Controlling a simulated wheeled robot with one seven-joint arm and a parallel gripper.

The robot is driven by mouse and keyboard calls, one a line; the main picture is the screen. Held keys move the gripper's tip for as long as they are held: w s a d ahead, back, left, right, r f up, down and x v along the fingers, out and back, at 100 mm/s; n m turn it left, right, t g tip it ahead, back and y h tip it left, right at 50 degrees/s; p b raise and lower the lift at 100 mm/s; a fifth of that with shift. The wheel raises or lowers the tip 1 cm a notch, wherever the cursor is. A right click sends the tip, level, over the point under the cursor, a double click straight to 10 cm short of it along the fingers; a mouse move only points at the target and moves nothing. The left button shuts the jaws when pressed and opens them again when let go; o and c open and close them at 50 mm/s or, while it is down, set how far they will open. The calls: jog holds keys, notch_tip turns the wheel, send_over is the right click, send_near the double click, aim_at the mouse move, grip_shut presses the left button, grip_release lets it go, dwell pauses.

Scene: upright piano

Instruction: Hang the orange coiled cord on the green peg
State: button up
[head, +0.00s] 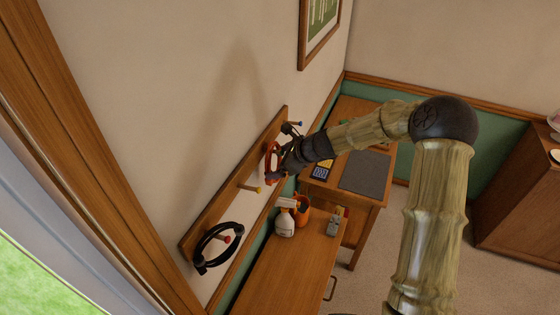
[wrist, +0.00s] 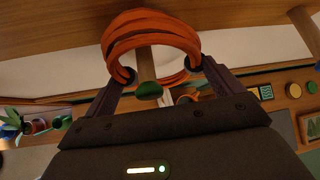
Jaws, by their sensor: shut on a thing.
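The orange coiled cord (head: 270,160) is at the wall-mounted peg board, in the grip of my gripper (head: 281,162). In the wrist view the cord (wrist: 150,32) arches above and between the two fingertips of my gripper (wrist: 159,70), which are shut on its sides. The green peg (wrist: 149,90) shows between the fingers, its tip facing the camera. Its wooden shaft runs back through the cord's opening, so the loop appears to be around the peg. Whether the cord rests on the shaft cannot be told. In the head view the green peg is hidden behind my gripper.
The wooden peg board (head: 208,218) also has a yellow peg (head: 250,188), a blue-tipped peg (head: 299,124) and a red peg (head: 224,239) with a black coil (head: 203,255) on it.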

jog(key=o, duration=0.8)
jog(key=b+v, duration=0.4)
jog(key=v, duration=1.3)
jog(key=shift+d, duration=0.15)
jog(key=shift+s+r, duration=0.1)
jog(key=s+d+f+n+h+b, duration=0.1)
jog(key=s+d+f+n+h, duration=0.1)
jog(key=s+n, duration=0.5)
jog(key=s+d+f+n+g+h+b, duration=0.1)
jog(key=s+d+f+n+h, duration=0.2)
jog(key=s+f+n, duration=0.3)
jog(key=s+d+f+n+g+h+b, duration=0.1)
jog(key=s+d+f+n+h, duration=0.1)
jog(key=s+f+n, duration=0.3)
jog(key=s+d+n, duration=0.1)
jog(key=s+n, duration=0.2)
jog(key=s, duration=0.1)
jog(key=shift+s+d+h, duration=0.15)
jog(key=shift+d+h, duration=0.15)
jog(key=shift+h, duration=0.1)
